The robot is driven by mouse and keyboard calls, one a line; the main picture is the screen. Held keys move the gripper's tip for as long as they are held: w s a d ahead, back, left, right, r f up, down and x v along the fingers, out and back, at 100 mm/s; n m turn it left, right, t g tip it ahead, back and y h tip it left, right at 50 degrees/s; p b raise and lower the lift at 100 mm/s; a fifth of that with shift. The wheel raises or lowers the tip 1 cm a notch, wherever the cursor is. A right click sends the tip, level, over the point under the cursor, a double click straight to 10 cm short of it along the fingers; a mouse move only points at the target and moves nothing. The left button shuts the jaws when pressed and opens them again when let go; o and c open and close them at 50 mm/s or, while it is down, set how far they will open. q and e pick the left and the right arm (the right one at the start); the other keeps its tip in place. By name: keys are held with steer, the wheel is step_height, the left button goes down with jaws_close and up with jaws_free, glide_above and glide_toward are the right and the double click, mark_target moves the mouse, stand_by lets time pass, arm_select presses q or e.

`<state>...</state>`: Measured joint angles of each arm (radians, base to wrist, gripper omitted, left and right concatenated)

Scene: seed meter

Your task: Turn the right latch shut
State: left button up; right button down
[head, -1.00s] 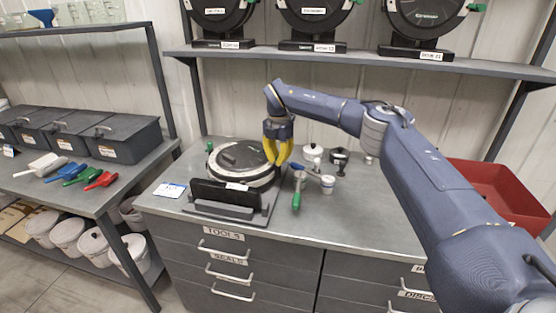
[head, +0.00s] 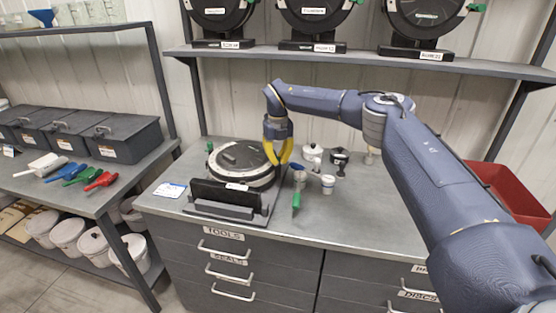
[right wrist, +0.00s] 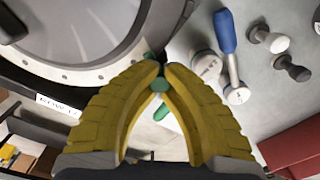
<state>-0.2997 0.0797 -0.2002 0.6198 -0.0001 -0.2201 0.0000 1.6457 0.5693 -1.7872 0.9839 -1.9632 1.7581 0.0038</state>
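The round seed meter (head: 238,181) lies on its stand on the bench, left of my right gripper, with a clear-windowed disc under a dark rim. My right gripper (head: 280,163) points down at the meter's right edge. In the right wrist view, its yellow fingertips (right wrist: 160,74) come together around a small green piece, the right latch (right wrist: 160,84), at the meter's rim. The fingers hide most of the latch, so its exact angle is hard to tell. The green left latch (head: 209,147) shows at the meter's far left edge. My left gripper is out of view.
A dark tilted panel (head: 222,194) stands before the meter. A red bin (head: 505,192) sits far right. The front-right bench is clear.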

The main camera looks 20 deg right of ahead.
mark_target(278, 158)
steer(key=shift+n, duration=1.6)
steer(key=c, duration=1.3)
jaws_free()
step_height(278, 158, up, 12)
steer(key=shift+r, duration=0.1)
